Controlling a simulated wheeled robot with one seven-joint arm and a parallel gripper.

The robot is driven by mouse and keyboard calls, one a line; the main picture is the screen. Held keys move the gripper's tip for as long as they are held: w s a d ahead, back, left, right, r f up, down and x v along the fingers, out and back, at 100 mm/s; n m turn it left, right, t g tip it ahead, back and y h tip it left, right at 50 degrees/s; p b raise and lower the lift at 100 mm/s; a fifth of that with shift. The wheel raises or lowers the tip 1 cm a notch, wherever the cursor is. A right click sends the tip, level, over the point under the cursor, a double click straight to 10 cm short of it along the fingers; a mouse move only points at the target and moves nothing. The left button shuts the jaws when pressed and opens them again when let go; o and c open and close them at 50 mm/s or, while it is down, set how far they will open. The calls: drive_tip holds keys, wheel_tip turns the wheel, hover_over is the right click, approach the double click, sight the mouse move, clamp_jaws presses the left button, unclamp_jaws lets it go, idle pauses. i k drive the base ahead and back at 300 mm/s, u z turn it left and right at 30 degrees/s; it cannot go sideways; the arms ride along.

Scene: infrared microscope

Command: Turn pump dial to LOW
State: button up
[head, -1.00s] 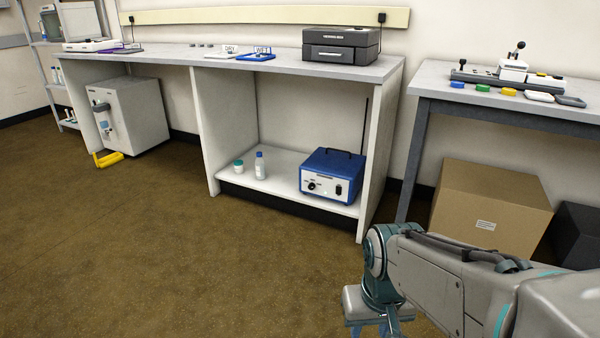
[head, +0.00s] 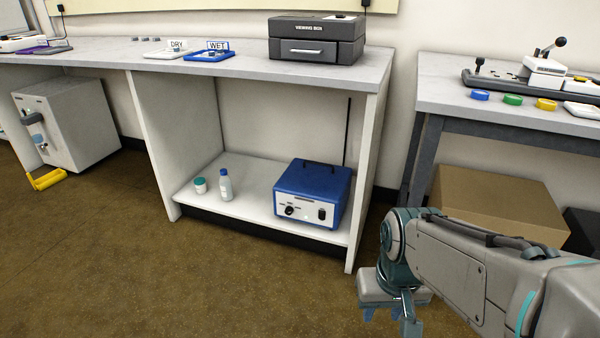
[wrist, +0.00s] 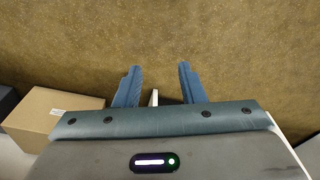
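The pump is a blue box (head: 312,190) with a pale front panel, standing on the low shelf under the bench in the head view. Its black round dial (head: 289,210) is on the left of the panel; a dark switch (head: 322,214) is on the right. The dial's setting is too small to read. My gripper (head: 390,318) hangs low over the floor, right of and nearer than the pump, and touches nothing.
A small bottle (head: 225,185) and a teal-lidded jar (head: 200,185) stand left of the pump on the shelf (head: 250,215). The bench's right side panel (head: 364,190) stands beside the pump. A cardboard box (head: 490,200) is under the right table. The floor in front is clear.

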sight(289, 210)
drive_tip(key=u, duration=0.2)
drive_tip(key=i, duration=1.45)
drive_tip(key=u, duration=0.35)
